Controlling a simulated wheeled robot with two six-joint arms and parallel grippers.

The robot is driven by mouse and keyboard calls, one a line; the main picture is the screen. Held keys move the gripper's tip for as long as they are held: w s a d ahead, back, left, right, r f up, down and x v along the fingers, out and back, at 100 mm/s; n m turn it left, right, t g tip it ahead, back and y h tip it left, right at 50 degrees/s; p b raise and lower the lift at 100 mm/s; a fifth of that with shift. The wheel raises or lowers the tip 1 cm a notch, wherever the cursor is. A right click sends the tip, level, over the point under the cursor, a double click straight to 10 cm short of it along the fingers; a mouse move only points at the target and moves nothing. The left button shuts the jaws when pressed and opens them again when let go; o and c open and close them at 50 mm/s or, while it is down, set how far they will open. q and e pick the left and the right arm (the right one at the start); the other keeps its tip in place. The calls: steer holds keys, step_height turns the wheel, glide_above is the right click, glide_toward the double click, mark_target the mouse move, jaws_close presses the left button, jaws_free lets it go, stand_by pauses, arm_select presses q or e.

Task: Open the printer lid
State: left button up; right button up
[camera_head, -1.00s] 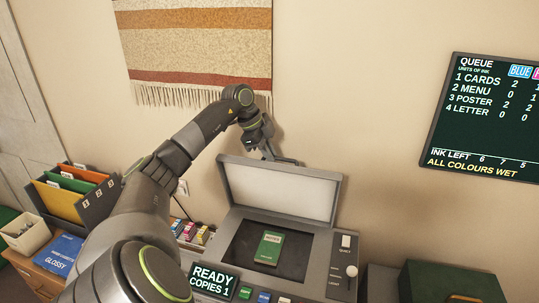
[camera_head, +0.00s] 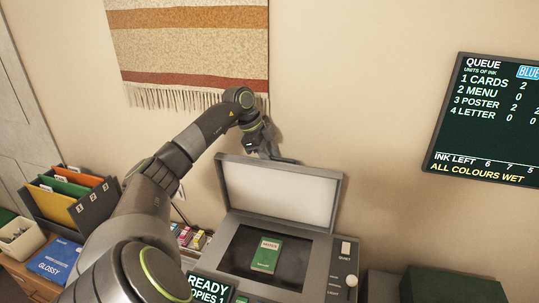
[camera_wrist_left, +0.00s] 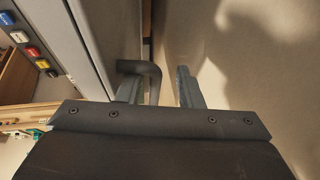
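The printer (camera_head: 335,272) stands against the wall, with its grey-rimmed lid (camera_head: 285,193) raised and its pale underside facing me. A green booklet (camera_head: 266,255) lies on the dark glass below. My left gripper (camera_head: 281,157) is behind the lid's upper left edge, where the lid partly hides it. In the left wrist view its two fingers (camera_wrist_left: 160,88) are apart. A dark bent handle bar (camera_wrist_left: 140,68) reaches in beside the left finger, its end in the gap. A space shows between the bar and the right finger. My right gripper is out of view.
Colour cartridges (camera_head: 190,237) stand left of the printer. Farther left are a file holder (camera_head: 90,210), a blue glossy paper pack (camera_head: 55,260) and a pale bin (camera_head: 20,237). A dark green box (camera_head: 450,287) is at the right. The queue board (camera_head: 485,120) hangs on the wall.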

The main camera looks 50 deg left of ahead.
arm_select(q)
steer(key=shift+s+r, duration=0.2)
steer(key=shift+r, duration=0.1)
steer(key=b+v, duration=0.3)
steer(key=v, duration=1.4)
steer(key=shift+b, duration=0.4)
steer(key=shift+s, duration=0.1)
